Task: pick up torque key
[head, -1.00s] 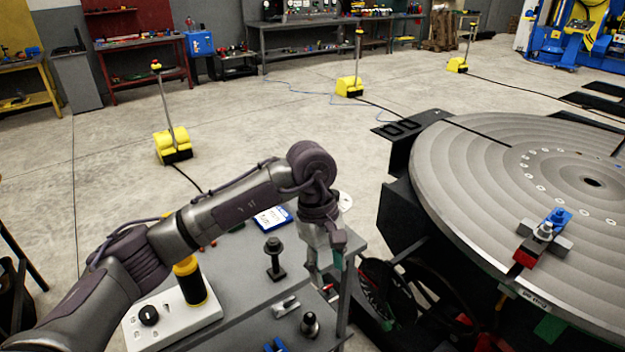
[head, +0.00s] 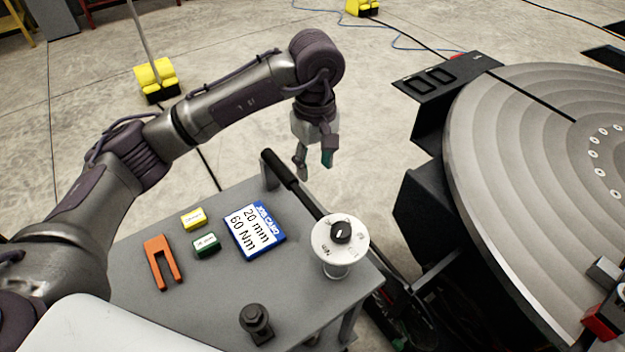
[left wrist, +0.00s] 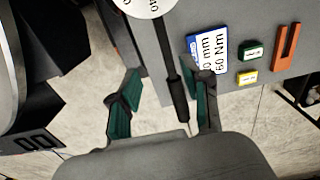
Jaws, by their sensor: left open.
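The torque key is a tool with a white round dial (head: 340,238) and a dark bar handle (head: 291,181). It lies at the far right corner of the grey table, its handle reaching past the far edge. My left gripper (head: 314,165) is open and empty above the handle's far end. In the left wrist view the handle (left wrist: 178,97) runs between my open fingers (left wrist: 163,82), nearer the right one. The dial (left wrist: 146,4) is cut off at the top there. I cannot tell contact. My right gripper is not in view.
The grey table (head: 215,300) holds a blue and white card (head: 255,231), green (head: 206,245) and yellow (head: 193,218) blocks, an orange fork (head: 162,263) and a dark stud (head: 256,323). A large round positioner table (head: 520,160) stands close on the right.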

